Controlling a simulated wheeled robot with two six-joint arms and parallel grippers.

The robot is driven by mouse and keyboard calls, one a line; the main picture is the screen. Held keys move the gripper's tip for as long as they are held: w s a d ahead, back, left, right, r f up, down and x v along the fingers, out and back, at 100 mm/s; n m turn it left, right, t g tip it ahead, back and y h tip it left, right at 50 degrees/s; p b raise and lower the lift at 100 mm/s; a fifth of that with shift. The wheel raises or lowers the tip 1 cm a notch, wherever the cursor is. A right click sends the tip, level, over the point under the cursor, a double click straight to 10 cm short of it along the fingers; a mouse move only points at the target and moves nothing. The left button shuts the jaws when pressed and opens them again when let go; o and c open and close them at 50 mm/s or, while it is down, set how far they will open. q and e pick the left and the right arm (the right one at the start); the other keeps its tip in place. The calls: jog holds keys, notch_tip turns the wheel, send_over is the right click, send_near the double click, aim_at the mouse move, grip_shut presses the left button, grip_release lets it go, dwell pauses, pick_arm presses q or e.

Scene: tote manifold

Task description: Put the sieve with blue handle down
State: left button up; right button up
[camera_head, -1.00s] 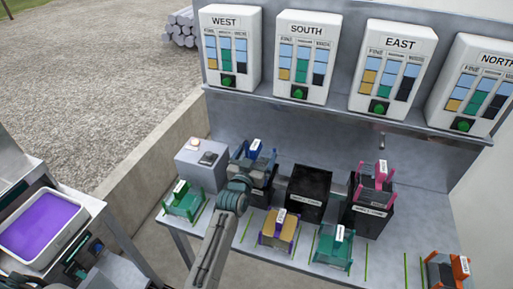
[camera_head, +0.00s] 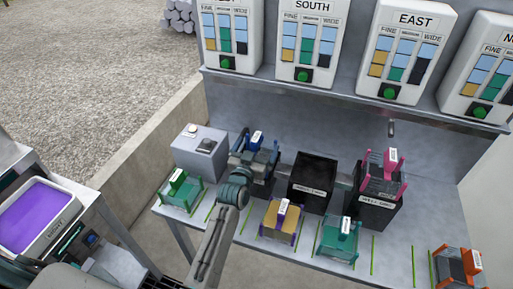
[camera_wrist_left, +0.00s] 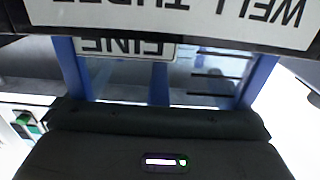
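The sieve with blue handle (camera_head: 263,146) is in or on the left black well box at the back of the bench, beside the grey box. My left gripper (camera_head: 245,163) is at its near left side, and my arm hides part of the sieve. In the left wrist view, blue handle posts (camera_wrist_left: 263,80) and an upside-down FINE label (camera_wrist_left: 125,47) are close in front of the dark gripper body. A WELL THREE label (camera_wrist_left: 190,15) crosses the top edge. The left fingertips are hidden, so their opening does not show. My right gripper is out of view.
Beside it stand a middle black well (camera_head: 313,180) and a right well (camera_head: 375,210) with a pink-handled sieve (camera_head: 382,175). Green (camera_head: 181,190), purple-and-yellow (camera_head: 281,219), teal (camera_head: 338,239) and orange (camera_head: 458,268) sieves line the front. A purple-filled tub (camera_head: 35,215) is at left.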

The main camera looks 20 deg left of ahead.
pick_arm(q)
jog(key=shift+w+f, duration=0.1)
jog(key=shift+w, duration=0.05)
jog(key=shift+s+r, duration=0.2)
jog(key=s+b, duration=0.3)
jog(key=s, duration=0.8)
jog(key=shift+s+a, duration=0.2)
jog(key=shift+s, duration=0.15)
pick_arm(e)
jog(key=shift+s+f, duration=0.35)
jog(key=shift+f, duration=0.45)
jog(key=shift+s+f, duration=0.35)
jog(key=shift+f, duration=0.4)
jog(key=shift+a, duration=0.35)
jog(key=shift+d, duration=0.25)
